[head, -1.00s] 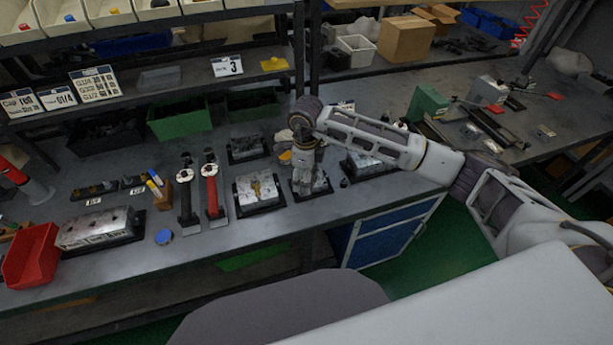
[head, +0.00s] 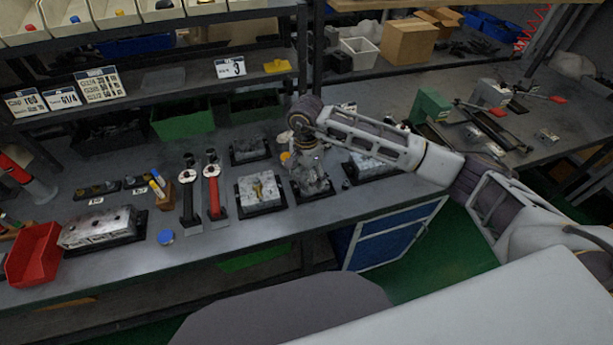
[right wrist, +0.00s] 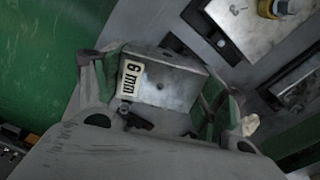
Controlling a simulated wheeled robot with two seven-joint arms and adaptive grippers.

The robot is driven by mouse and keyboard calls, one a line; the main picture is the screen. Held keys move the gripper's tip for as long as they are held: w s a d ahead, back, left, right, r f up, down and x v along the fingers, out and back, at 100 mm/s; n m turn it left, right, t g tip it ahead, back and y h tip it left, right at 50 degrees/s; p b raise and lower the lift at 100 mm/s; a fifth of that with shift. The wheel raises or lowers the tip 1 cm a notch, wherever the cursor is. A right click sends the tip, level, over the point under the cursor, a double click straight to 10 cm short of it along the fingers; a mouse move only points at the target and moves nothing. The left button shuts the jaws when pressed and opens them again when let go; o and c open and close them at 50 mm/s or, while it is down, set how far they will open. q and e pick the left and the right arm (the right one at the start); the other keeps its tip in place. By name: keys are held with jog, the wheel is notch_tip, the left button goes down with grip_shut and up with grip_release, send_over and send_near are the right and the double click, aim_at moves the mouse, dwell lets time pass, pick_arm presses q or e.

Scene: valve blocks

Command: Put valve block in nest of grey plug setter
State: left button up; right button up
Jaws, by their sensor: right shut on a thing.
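My right gripper (head: 309,170) is shut on a grey metal valve block (head: 313,183) at the front of the bench, over a dark tray. In the right wrist view the block (right wrist: 170,82) sits between the two green-padded fingers (right wrist: 160,95), with a "6 mm" label on its face. It looks slightly raised; the gap beneath it is hard to see. A grey boxy device, apparently the grey plug setter (head: 493,92), stands on the bench at the far right; its nest is too small to make out. My left gripper is not in view.
Other metal blocks on dark trays stand beside the held one, such as one with a brass part (head: 259,193). A green boxy device (head: 430,106) stands left of the grey one. Red-handled and dark-handled tools, a red bin (head: 34,256) and a shelf post (head: 302,60) are left.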

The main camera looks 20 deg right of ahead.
jog(key=n, duration=0.3)
jog(key=shift+w+r+n, duration=0.1)
jog(key=shift+n, duration=0.3)
jog(key=n, duration=0.3)
jog(key=shift+d, duration=0.15)
jog(key=n, duration=0.3)
jog(key=shift+d+f, duration=0.2)
jog(key=shift+d, duration=0.1)
jog(key=shift+d+f+n, duration=0.25)
jog(key=shift+d+n, duration=0.05)
jog(key=shift+n, duration=0.6)
jog(key=shift+s+d+f+n, duration=0.25)
jog(key=shift+n, duration=0.55)
jog(key=s+d+f, duration=0.1)
jog(key=s+f, duration=0.1)
jog(key=s+d+f, duration=0.4)
jog(key=f, duration=0.1)
jog(key=shift+d, duration=0.2)
